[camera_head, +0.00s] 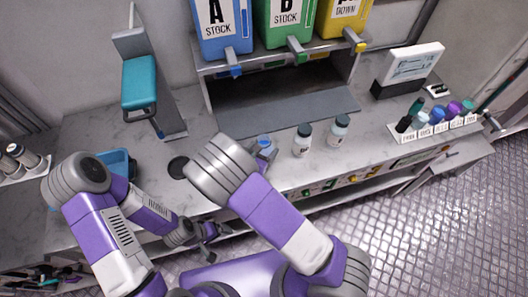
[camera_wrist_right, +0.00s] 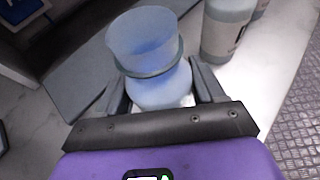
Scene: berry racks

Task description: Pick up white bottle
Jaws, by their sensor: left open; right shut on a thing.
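A pale bottle with a translucent blue cap (camera_wrist_right: 145,40) stands between the fingers of my right gripper (camera_wrist_right: 158,92), which is shut on it. The blue top of this bottle also shows in the head view (camera_head: 263,141), beside my right forearm, which hides much of it and of the gripper. Two white bottles with dark caps stand upright on the counter to its right, a nearer one (camera_head: 302,142) and a farther one (camera_head: 338,132). My left gripper (camera_head: 212,236) is open and empty, low near the counter's front edge.
Blue, green and yellow stock dispensers (camera_head: 222,30) stand on a rack at the back. A teal-padded stand (camera_head: 139,85) is at back left. A row of coloured vials (camera_head: 437,117) and a screen (camera_head: 413,63) are at right. A black disc (camera_head: 178,167) lies left of my right arm.

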